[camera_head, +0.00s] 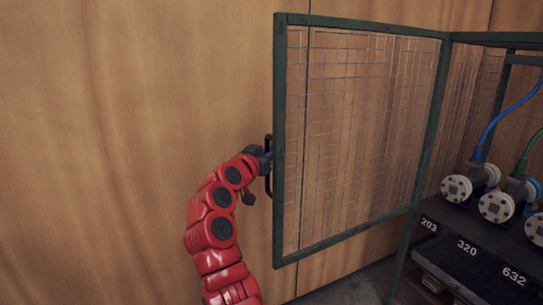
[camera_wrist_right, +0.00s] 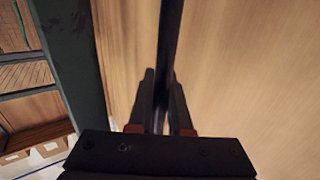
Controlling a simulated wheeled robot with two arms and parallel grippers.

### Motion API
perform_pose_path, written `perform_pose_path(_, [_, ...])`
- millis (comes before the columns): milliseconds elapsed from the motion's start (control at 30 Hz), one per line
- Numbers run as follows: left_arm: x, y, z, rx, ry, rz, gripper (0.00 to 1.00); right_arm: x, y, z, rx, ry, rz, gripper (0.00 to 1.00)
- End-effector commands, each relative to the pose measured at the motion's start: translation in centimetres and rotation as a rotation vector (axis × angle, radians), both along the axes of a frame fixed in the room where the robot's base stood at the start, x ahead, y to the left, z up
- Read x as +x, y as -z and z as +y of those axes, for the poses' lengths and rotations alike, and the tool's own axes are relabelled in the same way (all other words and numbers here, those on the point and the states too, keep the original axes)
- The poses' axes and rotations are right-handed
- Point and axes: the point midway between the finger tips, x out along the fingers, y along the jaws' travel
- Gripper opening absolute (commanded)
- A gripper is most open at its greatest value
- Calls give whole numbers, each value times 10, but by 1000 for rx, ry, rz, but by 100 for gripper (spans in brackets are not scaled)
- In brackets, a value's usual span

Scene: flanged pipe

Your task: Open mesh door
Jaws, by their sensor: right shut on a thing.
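The mesh door (camera_head: 360,130) has a dark green frame with wire mesh. It stands swung out to the left from the cage post at its right edge. A black bar handle (camera_head: 269,182) is on its free left edge. My right gripper (camera_head: 265,155) is shut on this handle. The right wrist view shows the two fingers (camera_wrist_right: 162,100) on either side of the dark handle bar (camera_wrist_right: 171,45), with the green door frame (camera_wrist_right: 68,60) to the left. My left gripper is in neither view.
Inside the cage at right, a dark shelf (camera_head: 470,232) marked 203, 320 and 632 carries several flanged pipe pieces (camera_head: 496,207) with blue and green hoses (camera_head: 505,112). A wooden wall (camera_head: 120,120) stands behind the door and fills the left side.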

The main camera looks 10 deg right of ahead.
Motion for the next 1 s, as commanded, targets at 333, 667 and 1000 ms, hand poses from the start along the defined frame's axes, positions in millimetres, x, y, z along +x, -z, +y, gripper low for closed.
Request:
perform_pose_path(333, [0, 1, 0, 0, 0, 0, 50, 0, 4, -4, 3, 11, 9, 0])
perform_pose_path(667, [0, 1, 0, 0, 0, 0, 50, 0, 2, -3, 1, 8, 4, 47])
perform_pose_path(1000, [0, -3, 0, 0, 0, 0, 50, -9, 0, 9, 1, 4, 1, 47])
